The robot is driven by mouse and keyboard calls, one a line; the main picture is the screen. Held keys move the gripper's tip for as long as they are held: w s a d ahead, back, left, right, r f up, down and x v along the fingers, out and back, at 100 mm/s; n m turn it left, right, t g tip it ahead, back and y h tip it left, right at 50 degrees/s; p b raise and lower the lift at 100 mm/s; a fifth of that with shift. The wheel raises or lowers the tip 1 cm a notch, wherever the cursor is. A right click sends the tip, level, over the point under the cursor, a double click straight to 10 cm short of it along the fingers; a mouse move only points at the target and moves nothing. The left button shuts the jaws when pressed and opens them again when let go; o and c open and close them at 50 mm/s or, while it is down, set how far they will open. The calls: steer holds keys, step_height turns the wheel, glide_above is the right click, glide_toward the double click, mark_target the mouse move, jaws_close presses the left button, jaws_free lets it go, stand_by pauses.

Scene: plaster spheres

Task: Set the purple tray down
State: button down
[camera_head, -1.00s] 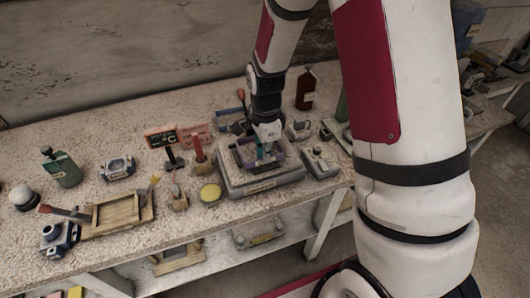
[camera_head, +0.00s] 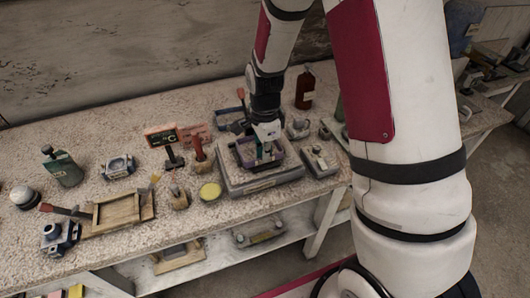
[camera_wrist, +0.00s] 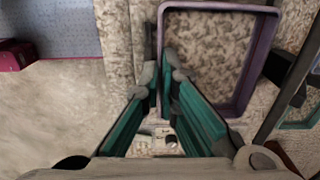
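The purple tray (camera_wrist: 262,60) is a rectangular, low-walled tray with a speckled surface showing inside its rim. In the head view the purple tray (camera_head: 279,150) appears over a grey box on the bench; I cannot tell whether it touches it. My gripper (camera_wrist: 160,72) has teal fingers, whose tips come close together at the tray's left wall in the wrist view, with that wall between them. In the head view my gripper (camera_head: 264,150) points down at the tray and hides part of it.
The grey box (camera_head: 262,182) stands near the bench's front edge. Around it are a yellow disc (camera_head: 210,191), a grey block tool (camera_head: 319,158), a red-handled tool (camera_head: 198,148) and a brown bottle (camera_head: 305,90).

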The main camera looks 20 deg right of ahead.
steer(key=shift+f, duration=0.6)
stand_by(0.4)
steer(key=c, duration=1.7)
jaws_free()
steer(key=shift+r+p, duration=0.8)
steer(key=shift+r, duration=1.25)
steer(key=s+r+n+t, duration=0.2)
steer(key=s+r+n, duration=0.4)
steer(key=r, duration=0.6)
steer(key=s+r+n+t, duration=0.2)
steer(key=s+r+n, duration=0.45)
steer(key=r, duration=0.45)
steer(key=s+r+n, duration=0.1)
steer(key=s, duration=0.2)
steer(key=s+r+n+t, duration=0.1)
steer(key=s+n, duration=0.1)
steer(key=s, duration=0.1)
steer(key=s+r+n, duration=0.2)
steer(key=s, duration=0.1)
steer(key=shift+s+n+t, duration=0.25)
steer(key=shift+t, duration=0.05)
